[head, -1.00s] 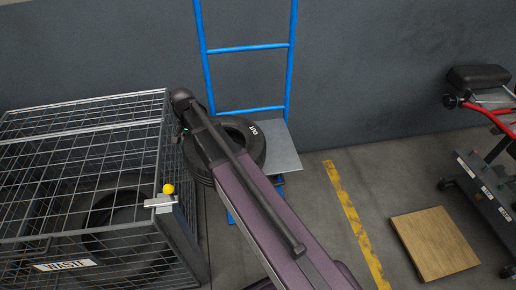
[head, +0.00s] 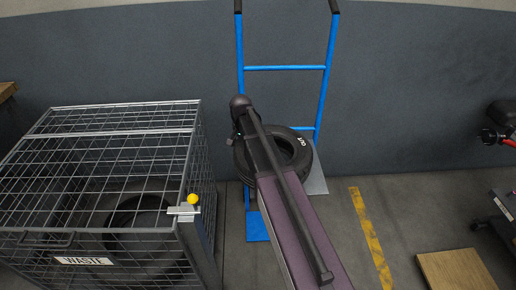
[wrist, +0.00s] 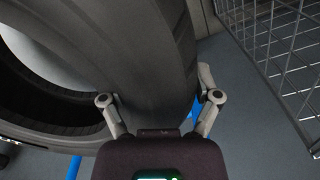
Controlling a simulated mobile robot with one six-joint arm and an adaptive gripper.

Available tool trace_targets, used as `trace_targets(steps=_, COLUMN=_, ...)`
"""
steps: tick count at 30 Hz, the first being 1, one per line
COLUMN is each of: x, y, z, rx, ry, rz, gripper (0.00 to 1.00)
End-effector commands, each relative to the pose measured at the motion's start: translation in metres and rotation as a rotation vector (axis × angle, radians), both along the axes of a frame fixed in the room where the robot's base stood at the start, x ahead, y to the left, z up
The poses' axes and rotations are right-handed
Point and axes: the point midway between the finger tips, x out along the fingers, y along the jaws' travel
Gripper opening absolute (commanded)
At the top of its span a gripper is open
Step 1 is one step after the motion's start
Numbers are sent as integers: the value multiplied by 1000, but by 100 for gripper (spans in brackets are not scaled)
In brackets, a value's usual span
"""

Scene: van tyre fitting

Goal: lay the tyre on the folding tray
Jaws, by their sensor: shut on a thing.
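A black tyre (head: 304,165) marked "OUT" lies roughly flat at the blue hand truck, over the grey folding tray (head: 319,184). It covers most of the tray; only a right-hand strip shows. I cannot tell whether the tyre touches the tray. In the wrist view, my gripper (wrist: 158,97) is shut on the tyre's wall (wrist: 150,60), one finger on each side of it. My arm hides the gripper and part of the tyre in the head view.
A wire cage (head: 128,232) labelled "WASTE", with another tyre (head: 140,222) inside, stands close on the left. The blue hand truck (head: 284,68) stands against the grey wall. A wooden board (head: 458,270) lies on the floor at right, past a yellow line (head: 371,237).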

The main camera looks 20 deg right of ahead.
Motion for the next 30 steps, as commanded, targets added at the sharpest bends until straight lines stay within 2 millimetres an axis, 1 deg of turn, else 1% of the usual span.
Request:
trace_targets(steps=1, x=3, y=-10, z=-1, rx=-2, ry=1, rz=-2, gripper=20)
trace_targets(steps=6, x=10, y=-38, z=-4, rx=-2, ry=1, rz=-3, gripper=20)
trace_targets(steps=12, x=15, y=-60, z=-6, rx=-1, ry=1, rz=-1, gripper=20)
trace_targets(steps=16, x=16, y=-65, z=-6, rx=-1, ry=1, rz=0, gripper=20)
trace_targets(steps=26, x=16, y=-66, z=-6, rx=-2, ry=1, rz=0, gripper=20)
trace_targets(steps=30, x=15, y=-66, z=-10, rx=-2, ry=1, rz=-1, gripper=20)
